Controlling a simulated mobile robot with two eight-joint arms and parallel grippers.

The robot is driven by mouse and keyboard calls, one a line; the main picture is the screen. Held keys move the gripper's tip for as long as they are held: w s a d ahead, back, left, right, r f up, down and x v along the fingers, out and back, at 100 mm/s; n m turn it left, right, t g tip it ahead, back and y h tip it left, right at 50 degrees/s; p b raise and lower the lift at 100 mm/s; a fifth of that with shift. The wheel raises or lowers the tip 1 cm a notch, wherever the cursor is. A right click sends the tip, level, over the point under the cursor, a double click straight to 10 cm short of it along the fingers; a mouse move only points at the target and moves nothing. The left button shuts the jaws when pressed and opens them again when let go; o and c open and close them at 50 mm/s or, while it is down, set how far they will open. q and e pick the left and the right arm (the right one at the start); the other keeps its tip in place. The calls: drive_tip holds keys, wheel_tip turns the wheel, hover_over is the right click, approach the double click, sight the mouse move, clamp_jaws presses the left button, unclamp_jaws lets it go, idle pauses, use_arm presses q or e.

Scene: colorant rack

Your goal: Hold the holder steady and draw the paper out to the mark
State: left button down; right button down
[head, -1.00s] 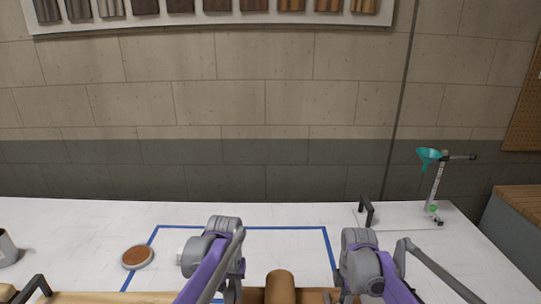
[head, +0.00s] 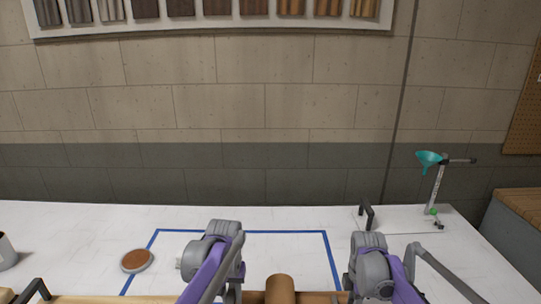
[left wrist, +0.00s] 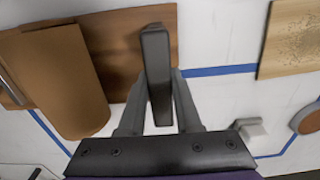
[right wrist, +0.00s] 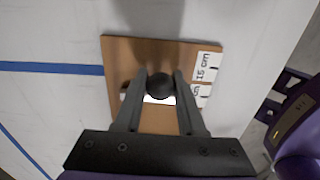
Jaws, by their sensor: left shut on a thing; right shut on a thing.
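The holder (left wrist: 118,50) is a brown wooden board with a large brown paper roll (left wrist: 62,80) beside its black upright handle (left wrist: 155,55). My left gripper (left wrist: 158,100) is shut on that handle. The top of the roll (head: 281,290) shows at the bottom of the head view. A white patch shows under the knob.
Blue tape (head: 285,231) outlines an area on the white table. A round brown-topped dish (head: 137,260) lies at its left edge. A teal funnel on a stand (head: 430,158) and a black handle (head: 366,215) stand at the right. The back of the table is mostly clear.

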drive_tip(key=shift+d, duration=0.2)
use_arm(q)
drive_tip(key=shift+a, duration=0.1)
use_arm(e)
drive_tip(key=shift+d, duration=1)
drive_tip(key=shift+d, duration=1.35)
drive_tip(key=shift+c, duration=2.1)
unclamp_jaws()
drive_tip(key=shift+r, duration=0.1)
